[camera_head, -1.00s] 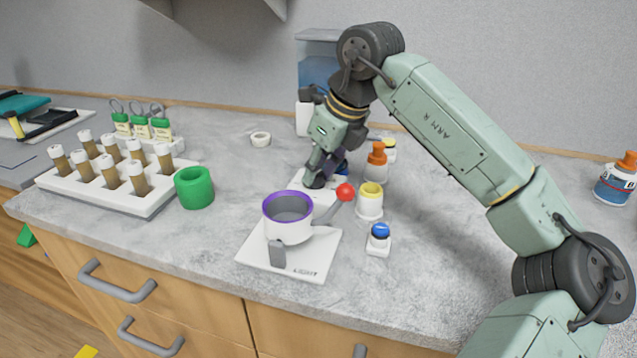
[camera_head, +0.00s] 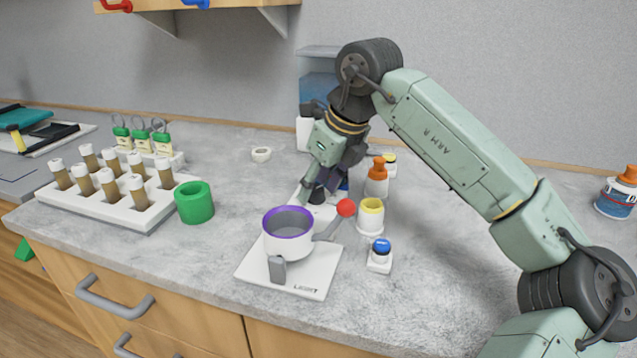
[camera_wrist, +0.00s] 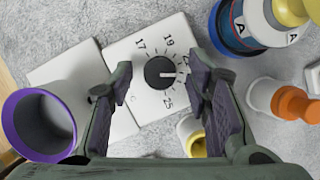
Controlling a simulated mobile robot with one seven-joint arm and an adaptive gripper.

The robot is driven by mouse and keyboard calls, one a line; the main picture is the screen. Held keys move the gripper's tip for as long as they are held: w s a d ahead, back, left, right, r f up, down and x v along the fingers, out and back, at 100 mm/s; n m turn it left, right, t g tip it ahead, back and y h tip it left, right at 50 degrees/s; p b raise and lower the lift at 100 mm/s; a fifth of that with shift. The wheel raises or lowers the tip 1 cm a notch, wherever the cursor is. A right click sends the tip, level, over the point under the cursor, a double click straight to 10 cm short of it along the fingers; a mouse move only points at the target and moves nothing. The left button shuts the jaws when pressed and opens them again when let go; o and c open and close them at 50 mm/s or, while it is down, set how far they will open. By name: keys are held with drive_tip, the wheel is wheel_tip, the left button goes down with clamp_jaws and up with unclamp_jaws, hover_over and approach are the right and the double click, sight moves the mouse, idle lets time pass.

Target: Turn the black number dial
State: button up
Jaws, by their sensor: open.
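The black number dial (camera_wrist: 160,72) is a round knob on a white plate (camera_wrist: 118,50) printed with numbers such as 17, 19 and 25. In the wrist view its pale pointer mark faces right. My gripper (camera_wrist: 166,88) is open, with one finger on either side of the dial in that view; I cannot tell whether either finger touches it. In the head view my gripper (camera_head: 318,185) points down over the dial (camera_head: 317,196), which is partly hidden by the fingers.
A white device with a purple-rimmed cup (camera_head: 288,222) and red-balled lever (camera_head: 346,207) stands just in front. A yellow-topped cup (camera_head: 370,215), orange-capped bottle (camera_head: 377,180) and blue button (camera_head: 381,246) are to the right. A green ring (camera_head: 195,203) and vial rack (camera_head: 150,214) are left.

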drive_tip(key=v, duration=1.2)
